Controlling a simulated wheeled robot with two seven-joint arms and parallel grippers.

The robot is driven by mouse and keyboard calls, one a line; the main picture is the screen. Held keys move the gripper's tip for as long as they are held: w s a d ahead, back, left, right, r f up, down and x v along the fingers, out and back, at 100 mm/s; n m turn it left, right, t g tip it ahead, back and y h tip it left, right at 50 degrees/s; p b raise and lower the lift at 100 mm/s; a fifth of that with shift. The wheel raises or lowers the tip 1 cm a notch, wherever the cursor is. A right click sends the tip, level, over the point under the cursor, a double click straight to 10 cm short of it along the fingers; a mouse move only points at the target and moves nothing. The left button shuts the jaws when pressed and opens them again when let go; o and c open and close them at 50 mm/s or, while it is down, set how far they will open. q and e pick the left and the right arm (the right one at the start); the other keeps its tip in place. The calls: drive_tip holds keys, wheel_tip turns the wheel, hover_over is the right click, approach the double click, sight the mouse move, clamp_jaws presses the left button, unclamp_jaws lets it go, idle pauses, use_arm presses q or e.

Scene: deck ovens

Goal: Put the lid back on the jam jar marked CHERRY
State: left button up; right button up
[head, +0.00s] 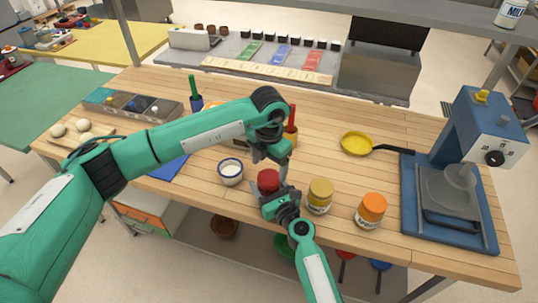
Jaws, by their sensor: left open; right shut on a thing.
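A red-topped jar (268,178) stands on the wooden counter, mostly hidden by my grippers; I cannot tell whether the red is a lid or jam. My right gripper (272,198) comes from the front and is shut on this jar. My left gripper (274,165) reaches down from above, open, close over or beside the red top; its fingertips are partly hidden. A jar with a gold lid (320,190) and a jar with an orange lid (372,205) stand to the right. The labels are too small to read. No separate loose lid is clearly visible.
A white-filled bowl (231,172) stands left of the grippers. A yellow pan (357,144) with a dark handle lies behind the jars. A blue machine (468,150) fills the right end. Counter between pan and jars is clear.

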sight(269, 177)
use_arm(q)
drive_tip(key=shift+f, duration=1.9)
drive_tip(key=shift+c, duration=0.5)
drive_tip(key=c, duration=0.9)
drive_tip(key=o, duration=1.1)
drive_tip(key=shift+o, duration=0.2)
wheel_tip(269, 177, up, 12)
